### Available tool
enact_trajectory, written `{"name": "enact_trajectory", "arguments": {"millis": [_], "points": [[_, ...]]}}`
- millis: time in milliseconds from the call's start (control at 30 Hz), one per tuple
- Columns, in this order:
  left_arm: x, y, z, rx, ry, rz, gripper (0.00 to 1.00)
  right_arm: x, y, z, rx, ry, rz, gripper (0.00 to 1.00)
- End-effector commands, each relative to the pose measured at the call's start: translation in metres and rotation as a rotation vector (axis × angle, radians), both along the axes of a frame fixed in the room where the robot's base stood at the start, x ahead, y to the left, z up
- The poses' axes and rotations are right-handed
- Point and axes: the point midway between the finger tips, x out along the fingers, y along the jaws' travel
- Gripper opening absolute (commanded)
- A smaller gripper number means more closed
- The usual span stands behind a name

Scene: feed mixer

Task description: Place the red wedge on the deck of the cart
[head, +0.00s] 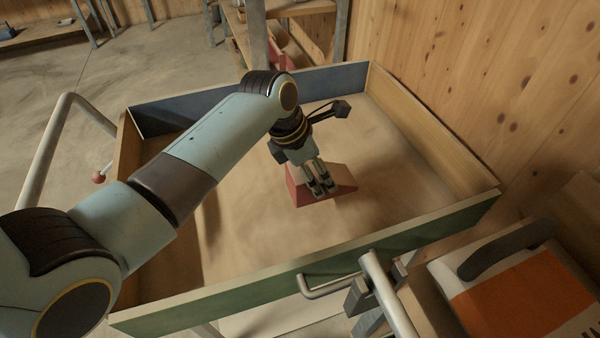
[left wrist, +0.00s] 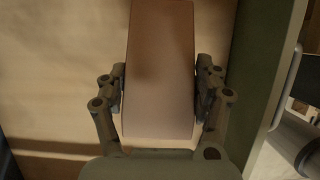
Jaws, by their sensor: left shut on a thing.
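The red wedge (head: 297,191) is inside the walled cart, right of the middle of its tan deck (head: 395,185). My left gripper (head: 322,184) reaches down from above and is shut on the wedge. In the left wrist view the wedge (left wrist: 160,60) lies between the two fingers (left wrist: 160,88), one pressed on each side. My right gripper is not in view.
The cart has a blue far wall (head: 230,101), a green near wall (head: 300,268) and wooden sides. A metal tube handle (head: 50,150) stands at its left. An orange and white box (head: 530,295) is at the lower right. Bare deck surrounds the wedge.

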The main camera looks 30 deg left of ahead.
Motion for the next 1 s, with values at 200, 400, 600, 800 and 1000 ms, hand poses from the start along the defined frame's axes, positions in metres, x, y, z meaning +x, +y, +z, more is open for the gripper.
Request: {"name": "enact_trajectory", "arguments": {"millis": [200,400,600,800,1000], "points": [[0.016,0.053,-0.032,0.003,0.000,0.002,0.20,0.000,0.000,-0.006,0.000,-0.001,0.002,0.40],[0.023,0.078,-0.048,0.000,-0.001,0.001,0.20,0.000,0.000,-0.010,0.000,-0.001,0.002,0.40],[0.023,0.080,-0.069,-0.002,0.001,0.002,0.20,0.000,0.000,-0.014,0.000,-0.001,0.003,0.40],[0.024,0.080,-0.089,-0.002,-0.003,0.001,0.20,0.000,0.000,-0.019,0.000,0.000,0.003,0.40],[0.023,0.080,-0.089,-0.001,-0.002,0.000,0.20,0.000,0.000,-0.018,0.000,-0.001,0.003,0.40]]}}
